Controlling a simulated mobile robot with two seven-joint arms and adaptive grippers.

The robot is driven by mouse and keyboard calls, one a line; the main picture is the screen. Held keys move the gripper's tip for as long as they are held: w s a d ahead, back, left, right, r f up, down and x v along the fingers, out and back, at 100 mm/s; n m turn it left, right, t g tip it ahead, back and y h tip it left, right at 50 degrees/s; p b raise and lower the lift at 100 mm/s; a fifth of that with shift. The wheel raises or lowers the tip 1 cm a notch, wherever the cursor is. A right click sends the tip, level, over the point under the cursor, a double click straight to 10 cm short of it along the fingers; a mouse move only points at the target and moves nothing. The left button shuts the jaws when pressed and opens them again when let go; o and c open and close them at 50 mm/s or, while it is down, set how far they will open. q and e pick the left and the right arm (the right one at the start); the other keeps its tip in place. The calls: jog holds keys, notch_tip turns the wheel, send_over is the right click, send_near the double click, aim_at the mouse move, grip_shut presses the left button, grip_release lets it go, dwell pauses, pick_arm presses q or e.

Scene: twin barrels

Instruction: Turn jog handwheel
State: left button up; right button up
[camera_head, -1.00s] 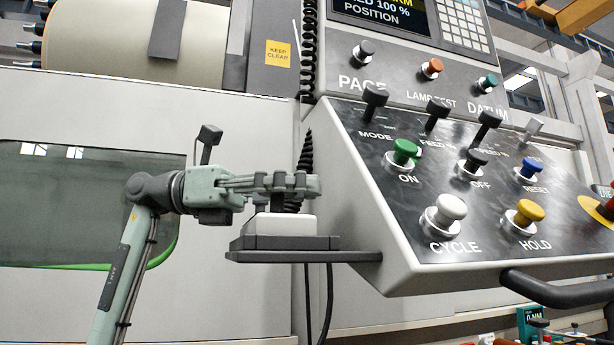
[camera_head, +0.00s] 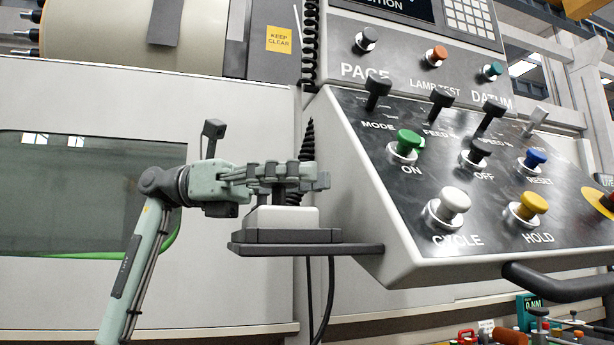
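A small pendant box (camera_head: 290,217), pale on top with a dark base, sits on a dark shelf (camera_head: 340,249) left of the control panel. My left gripper (camera_head: 304,177) lies level just above the box, its green fingers pointing right. A short dark upright part (camera_head: 278,196), probably the jog handwheel or its hub, shows between fingers and box. The fingers hide most of it. They overlap in this side view, so I cannot tell whether they are open or closed on it. My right gripper is out of view.
The sloped control panel (camera_head: 500,240) with several buttons and levers stands close to the right of the fingers. A coiled black cable (camera_head: 309,60) hangs behind the gripper. A dark rail (camera_head: 560,284) runs along the panel's lower edge. Tools lie at the bottom right.

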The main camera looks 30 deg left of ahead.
pick_arm(q)
jog(key=shift+o, duration=0.3)
jog(key=s+a, duration=0.2)
jog(key=a, duration=0.9)
jog(key=shift+s+a, duration=0.2)
jog(key=shift+a, duration=0.2)
